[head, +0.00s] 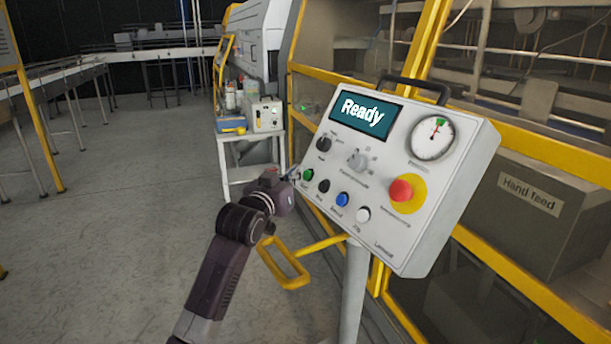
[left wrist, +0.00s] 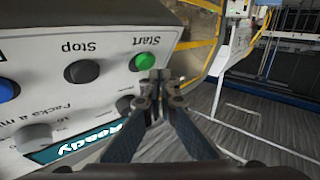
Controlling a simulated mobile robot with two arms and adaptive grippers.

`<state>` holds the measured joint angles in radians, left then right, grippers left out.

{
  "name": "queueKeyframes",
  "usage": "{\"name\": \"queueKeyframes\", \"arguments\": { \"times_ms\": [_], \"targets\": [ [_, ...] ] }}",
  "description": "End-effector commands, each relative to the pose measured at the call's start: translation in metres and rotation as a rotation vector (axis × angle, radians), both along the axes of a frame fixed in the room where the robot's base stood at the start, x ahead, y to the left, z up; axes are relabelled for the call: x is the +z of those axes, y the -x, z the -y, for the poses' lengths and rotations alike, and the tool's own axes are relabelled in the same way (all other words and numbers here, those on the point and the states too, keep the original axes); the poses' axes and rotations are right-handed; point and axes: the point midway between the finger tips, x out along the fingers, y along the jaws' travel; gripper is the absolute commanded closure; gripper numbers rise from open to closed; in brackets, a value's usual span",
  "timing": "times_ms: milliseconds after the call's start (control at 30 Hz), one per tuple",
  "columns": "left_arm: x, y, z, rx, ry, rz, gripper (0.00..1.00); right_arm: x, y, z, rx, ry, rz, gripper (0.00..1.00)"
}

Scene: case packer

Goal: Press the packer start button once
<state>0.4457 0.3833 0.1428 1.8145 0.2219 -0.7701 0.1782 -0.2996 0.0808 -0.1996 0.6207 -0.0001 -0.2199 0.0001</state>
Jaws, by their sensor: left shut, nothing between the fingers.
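The control panel (head: 400,240) is a light grey box on a post, with a screen (head: 361,114) reading "Ready". The green start button (head: 308,175) is at the left end of its lower button row. In the left wrist view the green button (left wrist: 142,62) shows beside an upside-down "Start" label. My left gripper (head: 292,175) is shut and empty, its tips close to the left of the green button. In the left wrist view the fingertips (left wrist: 160,76) overlap the button's lower right edge; I cannot tell whether they touch it. My right gripper is not in view.
A black stop button (head: 324,186), a blue button (head: 342,199) and a white button (head: 363,214) follow along the row. A red emergency button (head: 401,190) sits on yellow. A yellow bar frame (head: 285,270) stands below the panel. The floor to the left is clear.

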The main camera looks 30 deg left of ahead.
Motion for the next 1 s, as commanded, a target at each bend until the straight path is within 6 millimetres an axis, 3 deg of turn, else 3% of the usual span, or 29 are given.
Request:
{"name": "queueKeyframes", "arguments": {
  "times_ms": [1000],
  "targets": [
    [-0.0056,-0.0091,0.0054,0.000,0.001,0.000,1.00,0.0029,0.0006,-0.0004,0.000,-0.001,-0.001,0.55]
  ]
}}
